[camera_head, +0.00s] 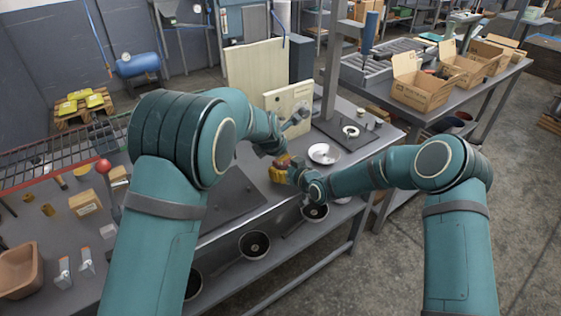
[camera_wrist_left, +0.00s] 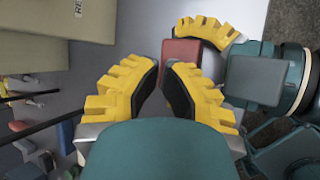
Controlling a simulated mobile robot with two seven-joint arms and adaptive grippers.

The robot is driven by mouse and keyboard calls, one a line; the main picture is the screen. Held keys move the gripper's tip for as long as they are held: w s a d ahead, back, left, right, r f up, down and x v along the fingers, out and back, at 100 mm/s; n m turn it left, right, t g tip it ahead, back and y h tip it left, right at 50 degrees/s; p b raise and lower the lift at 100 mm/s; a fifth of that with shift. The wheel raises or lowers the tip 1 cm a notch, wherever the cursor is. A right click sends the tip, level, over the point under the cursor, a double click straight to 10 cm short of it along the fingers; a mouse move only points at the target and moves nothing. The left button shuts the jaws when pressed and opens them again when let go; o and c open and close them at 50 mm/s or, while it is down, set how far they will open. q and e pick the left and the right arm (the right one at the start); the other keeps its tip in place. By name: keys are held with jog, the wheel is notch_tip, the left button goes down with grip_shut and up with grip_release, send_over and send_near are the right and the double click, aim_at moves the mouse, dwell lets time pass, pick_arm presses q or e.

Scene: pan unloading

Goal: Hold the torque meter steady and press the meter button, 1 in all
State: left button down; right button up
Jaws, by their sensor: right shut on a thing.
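A red block (camera_wrist_left: 181,52), which looks like the torque meter, shows in the left wrist view just beyond my left fingertips. My right gripper (camera_head: 283,173) is shut on it; one yellow finger lies along its far side in the left wrist view. My left gripper (camera_wrist_left: 161,72) points at the block, its yellow fingers with black pads a narrow gap apart and nothing seen between them. I cannot tell whether the tips touch the block. The meter button is not visible. In the head view both grippers crowd together over the bench and hide most of the meter.
A white dish (camera_head: 323,153) lies on the bench right of the grippers. A pale panel (camera_head: 288,100) stands behind them. Dark pans (camera_head: 254,245) sit below the bench's front edge. Open cardboard boxes (camera_head: 420,88) stand on another table at the right.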

pick_arm(q)
jog(key=shift+f, duration=0.25)
dwell(0.4)
jog(key=shift+r, duration=0.85)
jog(key=shift+r, duration=0.1)
jog(key=shift+r, duration=2.4)
pick_arm(e)
jog(key=o, duration=1.3)
